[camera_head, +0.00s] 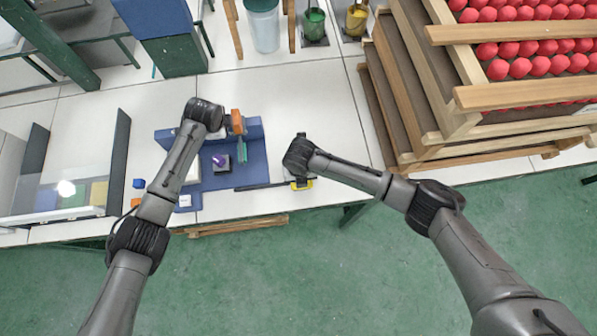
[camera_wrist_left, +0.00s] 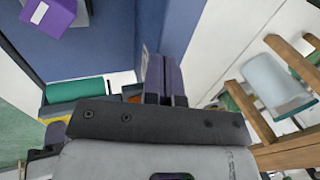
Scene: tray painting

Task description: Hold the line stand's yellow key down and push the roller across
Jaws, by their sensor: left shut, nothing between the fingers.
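The blue line stand (camera_head: 254,172) lies on the white bench, and its blue face fills the upper left of the left wrist view (camera_wrist_left: 105,45). The roller also shows as a teal cylinder in the left wrist view (camera_wrist_left: 80,88). My left gripper (camera_head: 228,122) is shut and empty beside the orange block; its fingers show in the wrist view (camera_wrist_left: 165,78). The yellow key (camera_head: 302,184) is partly hidden under my right gripper (camera_head: 299,177). I cannot tell its jaw state or whether it touches the key.
A purple piece (camera_head: 220,160) sits on the blue stand, left of the roller. A glass-topped case (camera_head: 62,175) stands at the left. Wooden crates (camera_head: 425,130) with red balls fill the right. Buckets (camera_head: 264,28) stand behind.

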